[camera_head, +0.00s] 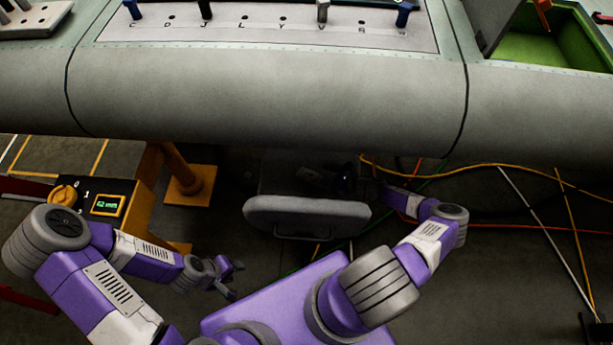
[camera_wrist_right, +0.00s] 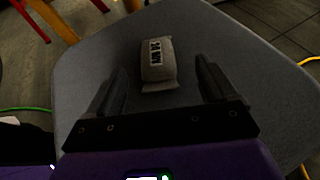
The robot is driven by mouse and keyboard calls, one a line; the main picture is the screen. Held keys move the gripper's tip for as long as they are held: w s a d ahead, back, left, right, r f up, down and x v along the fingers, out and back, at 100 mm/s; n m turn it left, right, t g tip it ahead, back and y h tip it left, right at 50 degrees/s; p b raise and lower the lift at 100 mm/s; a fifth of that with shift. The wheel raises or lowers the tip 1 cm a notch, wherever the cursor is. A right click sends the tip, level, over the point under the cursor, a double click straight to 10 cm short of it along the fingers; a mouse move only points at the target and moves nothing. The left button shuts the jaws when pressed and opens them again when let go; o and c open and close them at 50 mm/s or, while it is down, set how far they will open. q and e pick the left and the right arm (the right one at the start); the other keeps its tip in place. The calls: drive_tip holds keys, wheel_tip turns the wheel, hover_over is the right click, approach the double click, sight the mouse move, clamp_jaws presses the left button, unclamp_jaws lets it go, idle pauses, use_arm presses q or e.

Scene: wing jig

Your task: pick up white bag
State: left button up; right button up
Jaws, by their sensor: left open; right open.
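The small pale bag (camera_wrist_right: 157,65), greyish-white in the shade with a dark label, lies on a dark grey padded surface (camera_wrist_right: 215,45). My right gripper (camera_wrist_right: 162,92) is open. In the wrist view its fingers stand on either side of the bag's near end, with gaps; whether the bag lies between them in depth is unclear. My left gripper (camera_head: 234,277) is open and empty, low at the left.
The grey wing (camera_head: 270,85) spans the scene above my right gripper. A control box (camera_head: 105,205) and an orange post (camera_head: 185,185) stand at the left. The grey panel (camera_head: 305,214) is in front. Cables (camera_head: 480,170) trail across the floor at right.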

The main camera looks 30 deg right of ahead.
sight(312, 175)
drive_tip(key=b+x, duration=0.1)
drive_tip(key=x, duration=0.1)
drive_tip(key=b+x, duration=0.1)
drive_tip(key=x, duration=0.1)
drive_tip(key=b+x, duration=0.1)
drive_tip(key=x, duration=0.2)
drive_tip(key=shift+s+a+f, duration=0.25)
drive_tip(key=shift+f, duration=0.1)
drive_tip(key=shift+r, duration=0.1)
drive_tip(key=shift+c, duration=0.4)
drive_tip(key=c, duration=1.1)
drive_tip(key=shift+r, duration=0.15)
